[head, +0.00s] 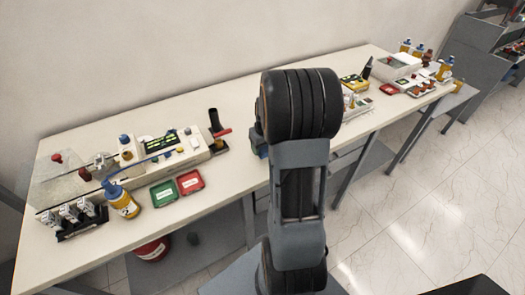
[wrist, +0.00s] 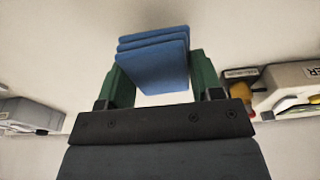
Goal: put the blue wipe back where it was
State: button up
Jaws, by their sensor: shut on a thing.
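The blue wipe (wrist: 155,68) shows in the wrist view as a folded or stacked blue piece with several layers at its far edge. My gripper (wrist: 158,76) has green fingers on either side of it and is shut on it. I cannot tell whether the wipe hangs free or touches the surface behind it. In the head view my own arm stands in front of the middle of the table and hides the gripper and the wipe.
A long pale table (head: 240,185) runs along the wall. On its left are a green tray (head: 163,193), a red tray (head: 190,182), an orange bottle with a blue cap (head: 122,203) and a testing device (head: 165,150). More bottles and devices stand at the right end.

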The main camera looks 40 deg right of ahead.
aim_at(263, 152)
jog(key=shift+w+d+f, duration=0.1)
jog(key=shift+w+f, duration=0.2)
jog(key=shift+f, duration=1.65)
jog(key=shift+f, duration=0.15)
jog(key=o, duration=0.9)
